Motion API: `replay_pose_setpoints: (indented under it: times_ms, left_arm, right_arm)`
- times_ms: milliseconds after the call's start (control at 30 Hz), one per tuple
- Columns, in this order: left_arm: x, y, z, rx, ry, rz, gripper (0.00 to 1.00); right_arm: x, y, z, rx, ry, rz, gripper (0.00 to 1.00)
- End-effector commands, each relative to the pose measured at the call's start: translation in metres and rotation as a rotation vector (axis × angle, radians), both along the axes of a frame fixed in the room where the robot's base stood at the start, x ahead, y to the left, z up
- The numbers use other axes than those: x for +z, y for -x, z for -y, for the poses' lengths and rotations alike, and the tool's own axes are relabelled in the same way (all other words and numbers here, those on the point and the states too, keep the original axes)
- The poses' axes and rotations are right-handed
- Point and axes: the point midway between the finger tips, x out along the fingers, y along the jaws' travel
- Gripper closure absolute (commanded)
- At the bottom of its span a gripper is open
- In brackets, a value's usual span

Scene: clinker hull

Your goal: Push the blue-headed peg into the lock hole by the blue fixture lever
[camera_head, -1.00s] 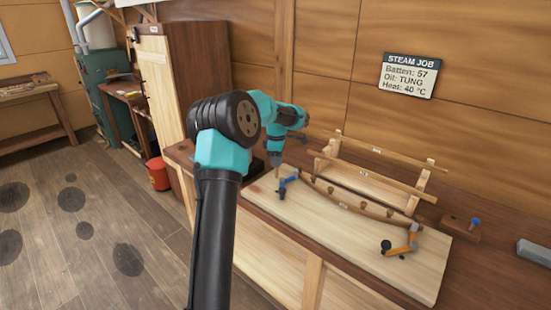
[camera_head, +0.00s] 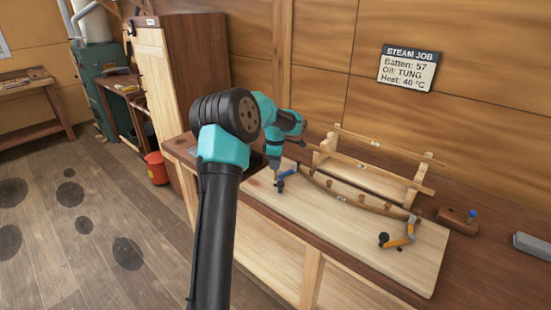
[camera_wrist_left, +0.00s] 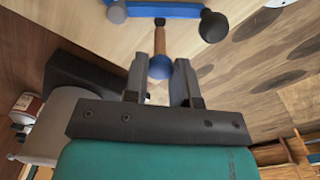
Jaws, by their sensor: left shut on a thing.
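In the left wrist view, a peg with a round blue head (camera_wrist_left: 160,67) and a wooden shaft (camera_wrist_left: 160,40) is between the fingers of my left gripper (camera_wrist_left: 160,74), which is shut on it. The shaft points to a small dark spot beside the blue fixture lever (camera_wrist_left: 178,10); I cannot tell whether its tip is in the hole. The lever has a black knob. In the head view, my left gripper (camera_head: 276,171) is low over the pale board, next to the blue lever (camera_head: 288,174); the peg is too small to make out there. My right gripper is not in view.
The pale board (camera_head: 400,268) carries a curved plank (camera_head: 345,198) and an orange lever (camera_head: 398,242) with a black knob. A wooden rack (camera_head: 370,178) stands behind. A wooden block (camera_head: 455,222) with another blue-headed peg (camera_head: 473,213) is at right, near a grey box (camera_head: 532,245).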

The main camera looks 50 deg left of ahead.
Motion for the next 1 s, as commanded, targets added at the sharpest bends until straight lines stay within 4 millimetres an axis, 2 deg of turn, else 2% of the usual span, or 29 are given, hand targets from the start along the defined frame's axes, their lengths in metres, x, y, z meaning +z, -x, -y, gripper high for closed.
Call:
replay_pose_setpoints:
  times_ms: [233, 1000]
  left_arm:
    - [-0.012, 0.000, 0.000, 0.000, 0.000, 0.000, 0.94]
    - [-0.015, 0.000, 0.000, 0.000, -0.001, 0.001, 0.94]
  right_arm:
    - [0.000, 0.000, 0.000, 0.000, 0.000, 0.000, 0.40]
    - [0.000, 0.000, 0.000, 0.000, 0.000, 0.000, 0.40]
